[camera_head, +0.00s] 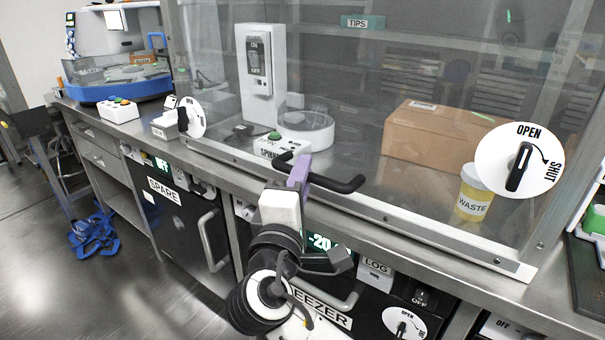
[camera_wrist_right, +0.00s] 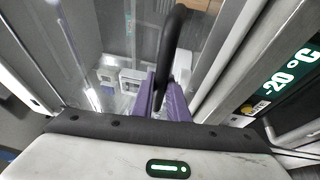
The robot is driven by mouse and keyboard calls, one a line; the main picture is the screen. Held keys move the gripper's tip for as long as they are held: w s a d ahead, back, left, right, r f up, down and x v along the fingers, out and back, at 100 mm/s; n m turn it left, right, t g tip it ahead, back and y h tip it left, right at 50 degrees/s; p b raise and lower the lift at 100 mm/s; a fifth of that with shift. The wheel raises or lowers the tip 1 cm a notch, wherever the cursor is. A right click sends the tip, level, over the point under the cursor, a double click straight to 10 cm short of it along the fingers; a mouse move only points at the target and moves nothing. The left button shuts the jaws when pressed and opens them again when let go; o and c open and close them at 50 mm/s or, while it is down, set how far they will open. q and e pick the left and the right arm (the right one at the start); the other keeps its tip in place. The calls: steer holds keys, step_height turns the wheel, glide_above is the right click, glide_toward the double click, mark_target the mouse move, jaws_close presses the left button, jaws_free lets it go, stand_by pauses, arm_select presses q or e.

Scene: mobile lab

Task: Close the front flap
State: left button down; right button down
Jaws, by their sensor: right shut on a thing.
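The front flap (camera_head: 350,215) is a large clear pane with a pale metal lower rim, standing over the bench. Its lower rim lies close along the bench's front edge; whether it touches cannot be told. A black bar handle (camera_head: 340,184) is fixed across the lower part of the pane. In the right wrist view the handle (camera_wrist_right: 172,45) runs between the purple fingers (camera_wrist_right: 160,95). My left gripper is not in view.
A round OPEN/SHUT dial (camera_head: 518,160) is at the pane's right, another (camera_head: 192,117) at its left. Behind the pane are a cardboard box (camera_head: 435,135), a WASTE jar (camera_head: 473,195) and a white device (camera_head: 261,72). A freezer door handle (camera_head: 335,302) sticks out below the bench.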

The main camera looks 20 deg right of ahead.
mark_target(316, 163)
steer(key=shift+w+d+f+t+b, duration=0.2)
steer(key=shift+w+d+b, duration=0.25)
steer(key=shift+d, duration=0.15)
steer(key=shift+w+d+f+t+b, duration=0.2)
steer(key=shift+w+d+b, duration=0.2)
steer(key=shift+d, duration=0.15)
steer(key=shift+w+d+h, duration=0.25)
steer(key=shift+d+h, duration=0.05)
steer(key=shift+r+n, duration=0.2)
steer(key=shift+n, duration=0.1)
steer(key=c, duration=1.7)
jaws_free()
steer(key=shift+w+d, duration=0.15)
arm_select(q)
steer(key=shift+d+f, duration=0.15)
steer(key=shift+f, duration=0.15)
arm_select(e)
steer(key=shift+f, duration=0.1)
steer(key=shift+s+a+f, duration=0.15)
steer(key=shift+s+a, duration=0.25)
steer(key=shift+s, duration=0.1)
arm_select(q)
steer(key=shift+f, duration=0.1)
arm_select(e)
steer(key=v, duration=0.9)
steer(key=shift+s, duration=0.15)
